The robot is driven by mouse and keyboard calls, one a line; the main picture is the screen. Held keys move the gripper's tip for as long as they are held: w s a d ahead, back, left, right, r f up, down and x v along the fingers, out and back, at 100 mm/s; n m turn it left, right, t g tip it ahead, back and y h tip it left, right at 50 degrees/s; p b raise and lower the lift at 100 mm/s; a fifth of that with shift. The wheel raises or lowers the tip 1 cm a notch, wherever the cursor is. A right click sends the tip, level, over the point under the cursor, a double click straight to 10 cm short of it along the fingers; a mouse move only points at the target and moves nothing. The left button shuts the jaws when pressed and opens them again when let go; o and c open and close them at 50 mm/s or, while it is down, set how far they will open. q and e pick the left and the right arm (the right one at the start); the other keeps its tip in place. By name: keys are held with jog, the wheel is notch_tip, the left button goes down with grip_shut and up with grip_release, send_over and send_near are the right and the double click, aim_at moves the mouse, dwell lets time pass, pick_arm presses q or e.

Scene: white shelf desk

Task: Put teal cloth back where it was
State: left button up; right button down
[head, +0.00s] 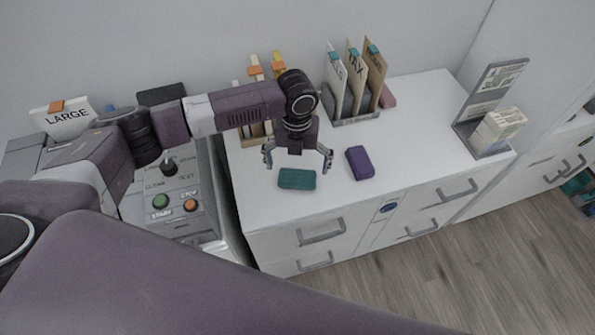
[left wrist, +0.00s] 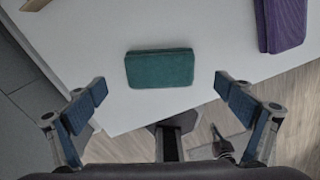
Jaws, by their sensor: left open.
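The teal cloth (head: 297,179) is a small folded block lying on the white desk top (head: 415,125), near its front edge. My left gripper (head: 298,162) is open and empty just above and behind the cloth in the head view. In the left wrist view, the teal cloth (left wrist: 160,68) lies beyond the spread fingertips of my left gripper (left wrist: 158,100), centred between them and apart from both. A purple folded cloth (head: 360,162) lies to the right of the teal one. It also shows in the left wrist view (left wrist: 281,24). My right gripper is not in view.
A file holder (head: 356,118) with labelled folders stands at the back of the desk, with a pink item beside it. A card stand (head: 490,152) is at the right end. A grey machine with buttons (head: 175,205) adjoins on the left. The desk's middle right is clear.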

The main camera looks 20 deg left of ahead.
aim_at(297, 175)
pick_arm(q)
notch_tip(297, 175, up, 9)
jog(key=b, duration=0.1)
dwell(0.7)
